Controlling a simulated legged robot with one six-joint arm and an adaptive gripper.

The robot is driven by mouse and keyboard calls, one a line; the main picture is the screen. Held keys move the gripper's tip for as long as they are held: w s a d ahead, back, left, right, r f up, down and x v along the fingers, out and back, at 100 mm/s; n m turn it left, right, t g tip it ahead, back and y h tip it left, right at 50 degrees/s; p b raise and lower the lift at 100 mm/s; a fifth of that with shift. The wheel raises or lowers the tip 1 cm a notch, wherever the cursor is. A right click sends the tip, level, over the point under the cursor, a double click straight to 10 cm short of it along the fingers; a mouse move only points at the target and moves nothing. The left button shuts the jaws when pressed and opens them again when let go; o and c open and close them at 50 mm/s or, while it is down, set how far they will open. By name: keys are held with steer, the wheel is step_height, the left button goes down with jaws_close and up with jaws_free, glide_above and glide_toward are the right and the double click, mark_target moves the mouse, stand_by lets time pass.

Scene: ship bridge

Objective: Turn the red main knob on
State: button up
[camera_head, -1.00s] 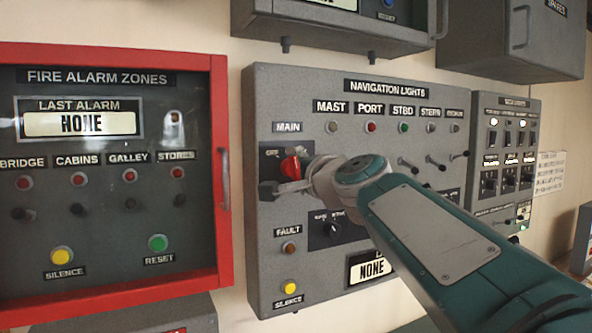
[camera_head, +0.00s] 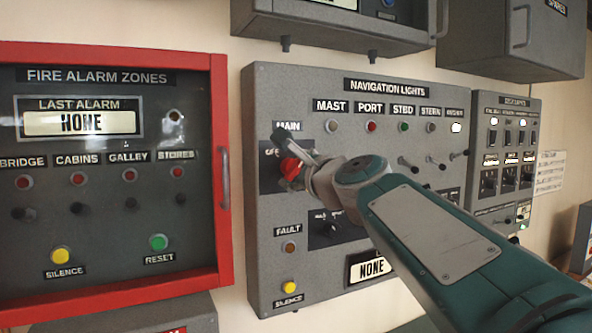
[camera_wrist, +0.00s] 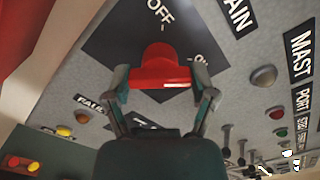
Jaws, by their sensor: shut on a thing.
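The red main knob (camera_head: 290,168) is on the left side of the grey navigation lights panel (camera_head: 390,90), under the MAIN label. In the wrist view the red knob (camera_wrist: 160,68) sits on a dark plate marked OFF, with a second, partly hidden marking at the right. My gripper (camera_wrist: 160,84) has one finger on each side of the knob and is shut on it. In the head view my gripper (camera_head: 296,160) covers part of the knob and its plate.
A dark rotary switch (camera_head: 330,228) and a FAULT lamp (camera_head: 290,246) are below the knob. Several toggle levers (camera_head: 435,162) stick out to the right. The red-framed fire alarm cabinet (camera_head: 222,160) with its handle stands close at the left.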

steer(key=shift+w+f+m, duration=0.1)
steer(key=shift+f+m, duration=0.25)
steer(key=shift+m, duration=0.25)
steer(key=o, duration=1)
steer(key=shift+a, duration=0.1)
steer(key=shift+o, duration=0.2)
steer(key=shift+r, duration=0.1)
steer(key=shift+r, duration=0.1)
